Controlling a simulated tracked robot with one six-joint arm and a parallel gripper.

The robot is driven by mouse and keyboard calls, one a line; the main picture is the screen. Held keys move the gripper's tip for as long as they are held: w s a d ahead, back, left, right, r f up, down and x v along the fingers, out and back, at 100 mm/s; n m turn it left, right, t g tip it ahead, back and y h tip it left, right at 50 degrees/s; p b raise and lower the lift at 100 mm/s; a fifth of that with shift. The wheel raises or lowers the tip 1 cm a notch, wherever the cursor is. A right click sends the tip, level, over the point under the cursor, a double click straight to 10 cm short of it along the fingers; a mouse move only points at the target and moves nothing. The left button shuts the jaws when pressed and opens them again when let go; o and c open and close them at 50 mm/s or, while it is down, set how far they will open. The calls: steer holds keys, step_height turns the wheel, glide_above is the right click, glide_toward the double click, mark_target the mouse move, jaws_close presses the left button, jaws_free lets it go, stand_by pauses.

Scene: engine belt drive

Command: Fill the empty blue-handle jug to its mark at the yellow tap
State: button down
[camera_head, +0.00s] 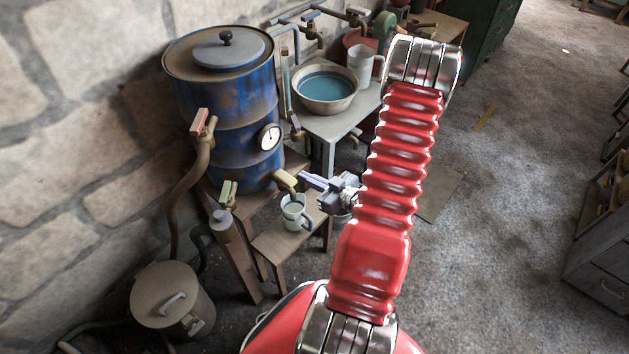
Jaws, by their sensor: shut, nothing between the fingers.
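A pale jug (293,214) stands upright on the small wooden bench, below the yellow tap (285,180). Its handle points right and looks blue-grey. Something grey shows inside its mouth, but I cannot read a level or a mark. My gripper (304,179) is shut and empty, its lavender fingers pointing left at the tap, just right of the yellow handle. I cannot tell whether they touch it. My red arm hides part of the area right of the gripper.
A rusty blue drum (232,105) with a gauge (269,136) stands behind the small bench (273,243). A table (340,124) holds a basin of blue liquid (325,88) and another pale jug (361,64). A lidded pot (172,300) is at lower left. Open floor lies right.

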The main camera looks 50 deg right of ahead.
glide_above(297, 180)
steer(key=a, duration=0.2)
step_height(297, 180, down, 2)
steer(key=shift+s+d+f, duration=0.15)
steer(key=shift+s+f, duration=0.1)
steer(key=shift+f, duration=0.6)
steer(key=shift+s+d+f, duration=0.1)
steer(key=shift+s+f, duration=0.1)
steer(key=shift+f, duration=0.65)
steer(key=shift+s+d, duration=0.1)
steer(key=shift+d, duration=0.05)
